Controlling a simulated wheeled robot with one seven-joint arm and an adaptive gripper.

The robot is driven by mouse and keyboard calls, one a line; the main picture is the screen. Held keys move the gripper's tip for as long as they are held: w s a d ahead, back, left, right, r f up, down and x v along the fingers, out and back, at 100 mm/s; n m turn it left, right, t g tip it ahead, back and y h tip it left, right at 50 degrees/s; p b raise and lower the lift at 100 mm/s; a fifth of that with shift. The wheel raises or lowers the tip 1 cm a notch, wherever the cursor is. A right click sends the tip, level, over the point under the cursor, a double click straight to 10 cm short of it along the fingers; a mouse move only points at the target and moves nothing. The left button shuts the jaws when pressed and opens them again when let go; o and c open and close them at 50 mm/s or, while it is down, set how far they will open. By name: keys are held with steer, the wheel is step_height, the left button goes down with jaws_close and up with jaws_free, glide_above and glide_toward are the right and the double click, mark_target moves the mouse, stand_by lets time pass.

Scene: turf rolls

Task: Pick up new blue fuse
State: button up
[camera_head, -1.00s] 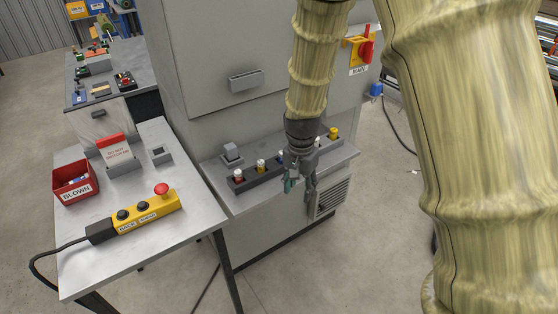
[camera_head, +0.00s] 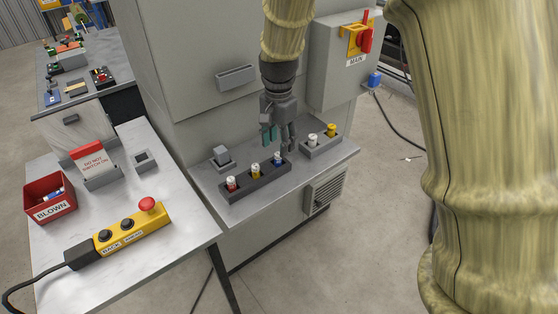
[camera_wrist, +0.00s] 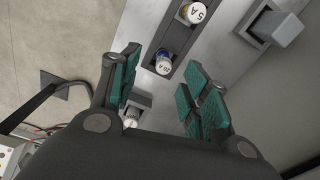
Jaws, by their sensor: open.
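The blue fuse (camera_head: 277,158), with a white cap and blue band, stands upright at the right end of a dark rack (camera_head: 258,182) on the cabinet's shelf. In the wrist view the blue fuse (camera_wrist: 164,64) shows its end, labelled what looks like 20 A, between my fingers. My gripper (camera_head: 279,143) is open and empty, pointing down just above and behind the blue fuse. Its teal-padded fingers also show in the wrist view (camera_wrist: 163,76), apart from the fuse. Exact height above it is hard to tell.
A red-banded fuse (camera_head: 231,184) and a yellow-banded fuse (camera_head: 255,170) share the rack. A grey holder (camera_head: 322,146) with two more fuses stands close on the right. A grey block (camera_head: 222,156) is at left. A red BLOWN bin (camera_head: 50,211) sits on the side table.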

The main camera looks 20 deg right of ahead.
mark_target(278, 154)
steer(key=shift+w+f, duration=0.85)
steer(key=shift+f, duration=0.15)
steer(key=shift+s+d+f+p, duration=0.2)
steer(key=shift+s+f+p, duration=0.2)
steer(key=shift+f+p, duration=0.1)
steer(key=shift+f, duration=0.35)
steer(key=f, duration=0.2)
steer(key=shift+w+f, duration=0.3)
steer(key=shift+s, duration=0.2)
steer(key=shift+w+a, duration=0.1)
steer(key=shift+c, duration=1.1)
jaws_close()
